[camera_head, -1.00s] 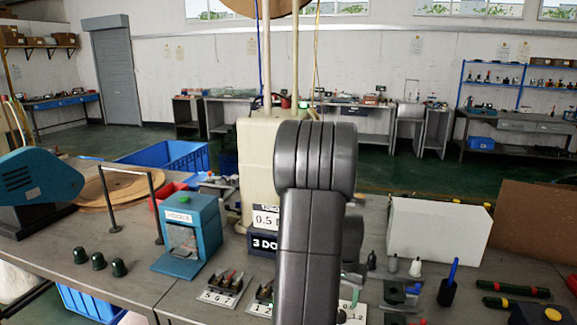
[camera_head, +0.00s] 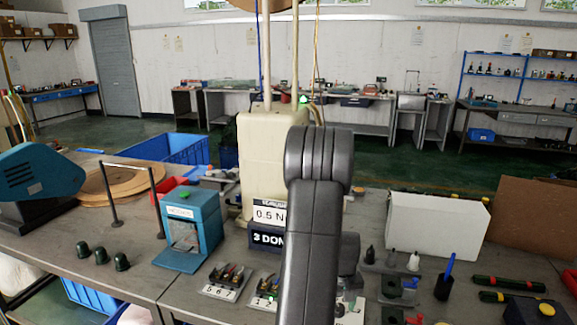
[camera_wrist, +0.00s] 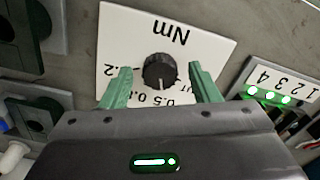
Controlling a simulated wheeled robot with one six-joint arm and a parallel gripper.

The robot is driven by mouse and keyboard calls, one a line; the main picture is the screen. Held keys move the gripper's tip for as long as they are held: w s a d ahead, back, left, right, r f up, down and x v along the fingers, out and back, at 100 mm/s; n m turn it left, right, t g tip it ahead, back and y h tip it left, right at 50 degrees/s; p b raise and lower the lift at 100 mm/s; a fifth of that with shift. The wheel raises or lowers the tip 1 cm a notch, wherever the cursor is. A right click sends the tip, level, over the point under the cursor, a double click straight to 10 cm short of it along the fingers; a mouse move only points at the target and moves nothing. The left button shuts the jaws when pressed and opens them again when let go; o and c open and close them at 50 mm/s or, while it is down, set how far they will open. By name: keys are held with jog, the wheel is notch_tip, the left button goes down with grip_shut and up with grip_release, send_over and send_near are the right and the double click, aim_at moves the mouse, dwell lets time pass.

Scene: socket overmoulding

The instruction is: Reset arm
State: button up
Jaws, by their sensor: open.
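My gripper (camera_wrist: 160,88) shows in the wrist view with its two green fingers apart, one on each side of a black knob (camera_wrist: 160,71). The knob sits on a white dial plate (camera_wrist: 125,30) marked "Nm", which appears upside down. I cannot tell how far above the plate the fingertips are. In the head view my dark grey arm stands in the middle of the picture and hides the gripper and most of the dial.
A cream machine (camera_head: 262,150) stands behind my arm, with a green light on top. A numbered block with green lights (camera_wrist: 275,92) lies beside the dial plate. Several small parts crowd the bench.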

jog(key=shift+r+n+p, duration=0.1)
jog(key=shift+n+p, duration=0.45)
jog(key=shift+n, duration=0.65)
notch_tip(320, 180, up, 13)
jog(key=shift+b, duration=0.35)
